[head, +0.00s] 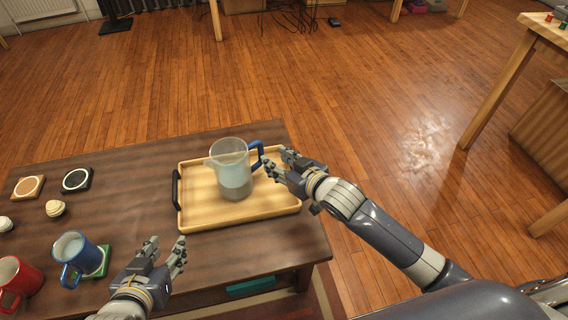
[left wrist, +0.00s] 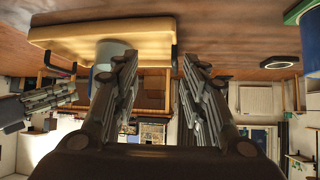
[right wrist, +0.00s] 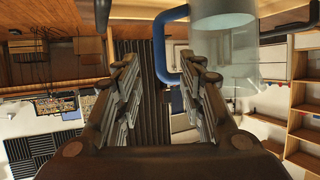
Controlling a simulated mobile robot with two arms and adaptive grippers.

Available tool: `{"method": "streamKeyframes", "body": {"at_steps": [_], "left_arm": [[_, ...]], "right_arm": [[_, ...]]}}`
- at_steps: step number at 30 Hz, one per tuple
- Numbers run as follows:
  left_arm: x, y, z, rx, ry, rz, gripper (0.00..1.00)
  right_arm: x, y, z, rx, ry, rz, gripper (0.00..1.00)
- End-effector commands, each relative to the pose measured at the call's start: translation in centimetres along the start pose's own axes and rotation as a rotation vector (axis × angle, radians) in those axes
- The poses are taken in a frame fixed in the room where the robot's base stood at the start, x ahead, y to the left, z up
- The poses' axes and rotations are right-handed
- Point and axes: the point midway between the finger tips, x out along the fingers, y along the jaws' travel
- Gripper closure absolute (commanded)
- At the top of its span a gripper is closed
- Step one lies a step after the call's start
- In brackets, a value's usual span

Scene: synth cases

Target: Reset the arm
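My right gripper (head: 279,161) is open at the tray's right side, its fingertips close to the blue handle of a clear pitcher (head: 233,172). In the right wrist view the blue handle (right wrist: 159,45) shows between and beyond the spread fingers; I cannot tell if they touch it. The pitcher stands upright on a wooden tray (head: 195,219) and holds some liquid. My left gripper (head: 166,250) is open and empty over the table's front part, between the blue mug and the tray. The tray also shows in the left wrist view (left wrist: 60,35).
A red mug (head: 22,280), two coasters and small round items lie further left. Open floor (head: 420,120) lies right of the table.

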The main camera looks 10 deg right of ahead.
Motion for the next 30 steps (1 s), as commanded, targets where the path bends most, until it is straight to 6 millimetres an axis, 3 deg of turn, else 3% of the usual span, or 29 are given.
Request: {"method": "streamKeyframes", "body": {"at_steps": [6, 14, 17, 22, 30], "left_arm": [[0.0, 0.0, 0.0, 0.000, 0.000, 0.000, 0.60], [0.0, 0.0, 0.0, 0.000, -0.002, 0.000, 0.60], [0.0, -0.1, 0.7, 0.000, -0.028, -0.002, 0.60], [-0.6, -0.4, 4.1, -0.003, -0.164, -0.009, 0.60], [-2.6, -1.0, 10.0, -0.009, -0.414, -0.023, 0.60]], "right_arm": [[-2.1, 0.0, 0.0, 0.001, -0.001, 0.000, 0.63], [-2.5, -0.1, 0.1, 0.002, -0.003, 0.000, 0.63], [-3.0, -0.4, 1.0, 0.008, -0.034, 0.011, 0.63], [-6.5, -1.6, 5.6, 0.040, -0.203, 0.065, 0.63], [-15.9, -2.5, 13.7, 0.090, -0.560, 0.153, 0.63]]}}
